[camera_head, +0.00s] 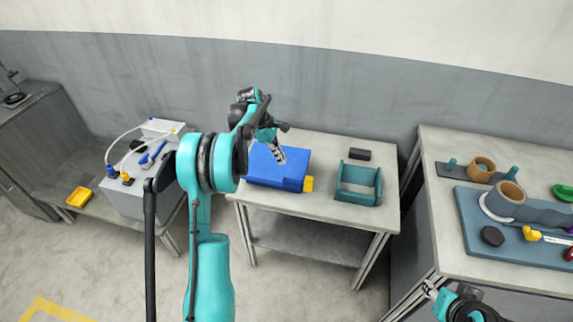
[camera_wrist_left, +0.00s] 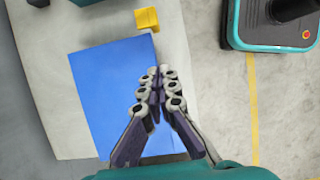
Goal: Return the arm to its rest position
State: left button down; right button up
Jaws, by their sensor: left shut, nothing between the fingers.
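My left arm rises through the middle of the head view, bent at the elbow. Its gripper (camera_head: 279,156) is over the blue case (camera_head: 290,172) on the middle table and points down. In the left wrist view the left gripper (camera_wrist_left: 157,72) has its fingers together, with nothing between them. The blue case (camera_wrist_left: 100,95) lies below them there, its yellow knob (camera_wrist_left: 147,20) just beyond the tips. Whether the fingers touch the case I cannot tell. My right gripper (camera_head: 430,290) shows small at the lower right by the right table's corner; its fingers are unclear.
The middle table (camera_head: 325,222) also holds a teal cradle (camera_head: 358,184) and a dark block (camera_head: 359,154). The right table (camera_head: 455,140) bears a blue mat with reels and tools. At left stand a grey machine (camera_head: 130,195) and a yellow tray (camera_head: 79,197).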

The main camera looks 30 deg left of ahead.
pick_arm(q)
jog(key=s+d+r+m+t+y, duration=0.2)
jog(key=s+d+r+m+y, duration=0.1)
jog(key=s+d+r+m, duration=0.8)
jog(key=s+d+m+t, duration=0.1)
jog(key=s+d+m, duration=0.1)
jog(key=s, duration=0.4)
jog(key=s+d+f+m+t, duration=0.1)
jog(key=s+d+m, duration=0.2)
jog(key=s, duration=0.3)
jog(key=s+d+m+t+y, duration=0.1)
jog(key=s+d+m+t, duration=0.1)
jog(key=s+m, duration=0.2)
jog(key=shift+s+d+f+m, duration=0.2)
jog(key=shift+s+d+m, duration=0.15)
jog(key=shift+s, duration=0.65)
